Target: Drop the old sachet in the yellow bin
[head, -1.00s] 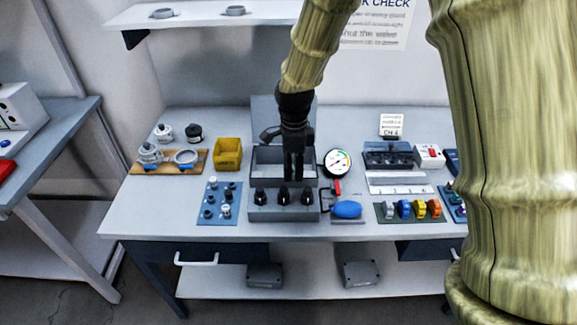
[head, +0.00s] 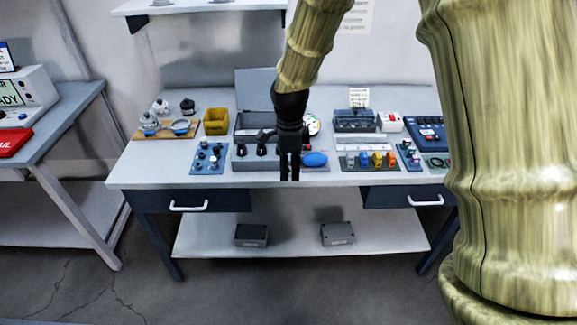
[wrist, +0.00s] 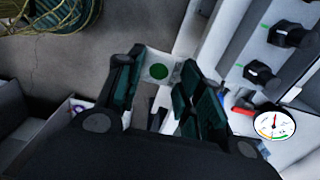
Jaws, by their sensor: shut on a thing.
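My gripper (head: 290,178) hangs pointing down near the front edge of the bench, in front of the grey box with black knobs (head: 262,152). In the wrist view its fingers (wrist: 155,92) are closed on a small white sachet (wrist: 147,69) with a green dot. The sachet cannot be made out in the head view. The yellow bin (head: 215,127) stands on the bench to the left of my gripper and farther back, beside the grey box. Its inside is only partly visible.
A wooden tray with jars (head: 160,131) is left of the bin, and a blue panel with knobs (head: 209,158) lies in front of it. A blue oval item (head: 314,159) and coloured clips (head: 377,161) lie to the right. An open grey lid (head: 257,88) stands behind the box.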

